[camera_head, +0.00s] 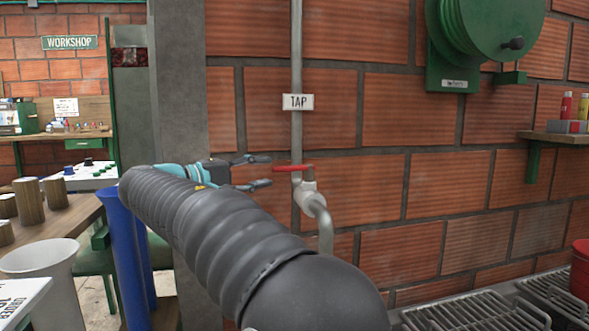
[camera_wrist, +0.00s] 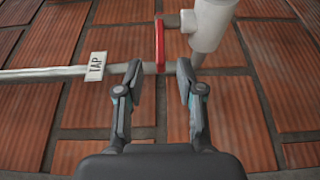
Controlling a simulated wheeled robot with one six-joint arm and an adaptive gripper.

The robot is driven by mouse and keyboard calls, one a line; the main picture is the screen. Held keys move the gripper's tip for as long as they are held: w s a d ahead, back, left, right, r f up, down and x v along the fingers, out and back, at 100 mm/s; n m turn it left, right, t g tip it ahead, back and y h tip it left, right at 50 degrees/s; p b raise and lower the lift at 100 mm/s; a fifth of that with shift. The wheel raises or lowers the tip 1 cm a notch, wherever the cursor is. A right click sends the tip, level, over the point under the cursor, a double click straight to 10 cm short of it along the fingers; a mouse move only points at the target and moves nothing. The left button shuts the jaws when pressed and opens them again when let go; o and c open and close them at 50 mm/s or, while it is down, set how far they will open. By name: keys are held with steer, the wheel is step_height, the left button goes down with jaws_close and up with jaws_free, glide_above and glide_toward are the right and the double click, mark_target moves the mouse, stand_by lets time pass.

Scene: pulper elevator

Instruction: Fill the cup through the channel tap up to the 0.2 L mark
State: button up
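The tap is a grey vertical pipe on the brick wall with a white "TAP" label (camera_head: 298,102), a pale valve body (camera_head: 308,197) and a curved spout (camera_head: 322,225). Its red lever (camera_head: 293,168) points left; it also shows in the wrist view (camera_wrist: 159,42). My gripper (camera_head: 270,171) is open and empty, just left of the lever. In the wrist view its fingertips (camera_wrist: 159,68) are spread, with the lever's end between or just beyond them; I cannot tell if they touch it. I cannot make out a cup with a 0.2 L mark; my arm hides the area below the spout.
Metal grating (camera_head: 475,315) lies at the lower right, with a red container (camera_head: 581,270) at the edge. A green hose reel (camera_head: 490,30) hangs upper right. At left are a pale, wide-mouthed vessel (camera_head: 45,285), a wooden bench (camera_head: 70,215) and blue posts (camera_head: 125,250).

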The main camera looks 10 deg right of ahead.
mark_target(295, 167)
steer(key=x, duration=0.9)
steer(key=shift+w+d, duration=0.1)
steer(key=shift+d, duration=0.05)
jaws_close()
